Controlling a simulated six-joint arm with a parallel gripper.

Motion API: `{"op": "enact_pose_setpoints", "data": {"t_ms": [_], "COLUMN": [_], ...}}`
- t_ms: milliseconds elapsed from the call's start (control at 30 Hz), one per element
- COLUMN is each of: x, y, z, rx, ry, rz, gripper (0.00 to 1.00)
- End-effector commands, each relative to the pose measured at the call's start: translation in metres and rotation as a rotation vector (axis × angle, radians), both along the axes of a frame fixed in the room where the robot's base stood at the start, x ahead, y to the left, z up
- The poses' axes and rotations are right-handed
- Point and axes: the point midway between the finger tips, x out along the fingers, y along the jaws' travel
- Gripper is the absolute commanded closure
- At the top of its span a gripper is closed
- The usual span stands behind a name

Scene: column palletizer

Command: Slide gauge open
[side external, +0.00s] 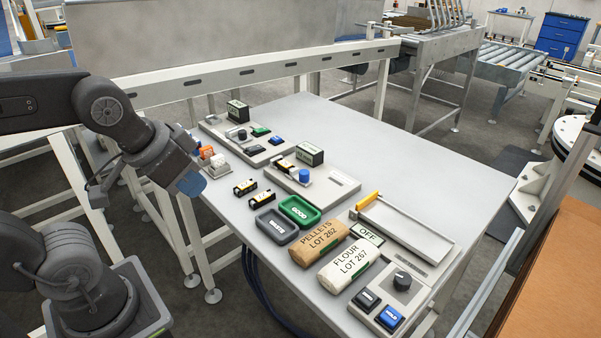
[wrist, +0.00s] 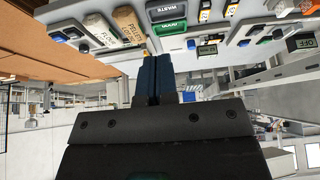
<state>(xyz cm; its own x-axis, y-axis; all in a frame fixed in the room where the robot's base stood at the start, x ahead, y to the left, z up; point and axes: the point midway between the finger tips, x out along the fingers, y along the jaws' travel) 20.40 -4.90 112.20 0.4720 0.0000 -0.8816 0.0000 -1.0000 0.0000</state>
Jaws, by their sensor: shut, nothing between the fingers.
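A long pale panel with a yellow bar handle (side external: 368,200) at its left end lies near the table's right side in the side view. It looks like a sliding cover; its label is too small to read, so I cannot tell whether it is the gauge. A second pale unit (side external: 330,187) with a blue knob (side external: 305,176) sits mid-table. My gripper (side external: 191,184) is shut and empty, off the table's left edge and apart from both units. Its blue fingers (wrist: 153,80) are together in the wrist view.
Green (side external: 299,210) and grey (side external: 277,226) trays, a pellets bag (side external: 319,243), a flour bag (side external: 349,263) and yellow-black blocks (side external: 262,198) crowd the front. A switch panel (side external: 240,137) stands at the back left. The table's back right (side external: 400,150) is clear.

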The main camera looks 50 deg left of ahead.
Motion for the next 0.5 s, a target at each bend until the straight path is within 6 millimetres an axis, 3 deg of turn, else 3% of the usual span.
{"op": "enact_pose_setpoints", "data": {"t_ms": [400, 500], "x": [0.0000, 0.0015], "y": [0.0000, 0.0002], "z": [0.0000, 0.0012], "rx": [0.000, -0.002], "ry": [0.000, 0.002], "rz": [0.000, 0.006], "gripper": [1.00, 0.91]}}
